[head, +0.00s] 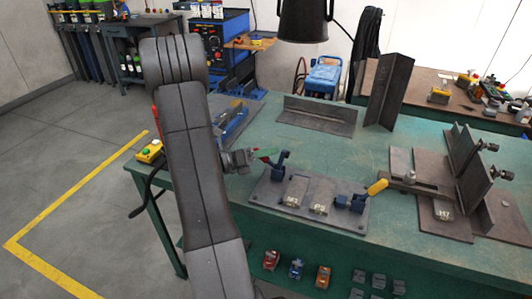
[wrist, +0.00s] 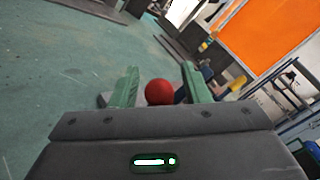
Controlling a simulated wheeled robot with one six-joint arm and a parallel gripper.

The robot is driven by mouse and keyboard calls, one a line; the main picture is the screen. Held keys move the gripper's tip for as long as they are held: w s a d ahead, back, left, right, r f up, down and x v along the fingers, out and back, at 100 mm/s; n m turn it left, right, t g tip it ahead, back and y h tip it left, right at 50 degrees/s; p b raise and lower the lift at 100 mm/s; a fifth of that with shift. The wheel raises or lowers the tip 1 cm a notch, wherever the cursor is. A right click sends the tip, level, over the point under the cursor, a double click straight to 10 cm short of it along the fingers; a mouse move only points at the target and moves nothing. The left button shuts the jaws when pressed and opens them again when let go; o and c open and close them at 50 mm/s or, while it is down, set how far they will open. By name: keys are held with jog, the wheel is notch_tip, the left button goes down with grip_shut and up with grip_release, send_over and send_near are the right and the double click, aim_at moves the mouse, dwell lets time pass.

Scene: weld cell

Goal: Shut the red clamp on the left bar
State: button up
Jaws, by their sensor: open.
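The red clamp's blue body (head: 281,163) stands at the left end of a dark fixture plate (head: 262,194) on the green table. Its red handle (head: 271,160) shows only in part, reaching left to my gripper. My gripper (head: 262,153) is open, its green fingers around the handle end. In the wrist view the handle's round red knob (wrist: 158,92) sits between the open fingers (wrist: 160,80); contact cannot be told. The left bar (head: 296,189) lies flat on the plate, with another bar (head: 322,194) beside it.
A blue clamp with a yellow handle (head: 377,187) stands at the plate's right. An angle piece (head: 318,115) lies behind, and a dark upright profile (head: 385,92) stands behind right. Steel plates and a fixture (head: 470,165) fill the right side. Green tabletop (head: 370,150) is bare behind the plate.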

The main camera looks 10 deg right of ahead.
grip_shut()
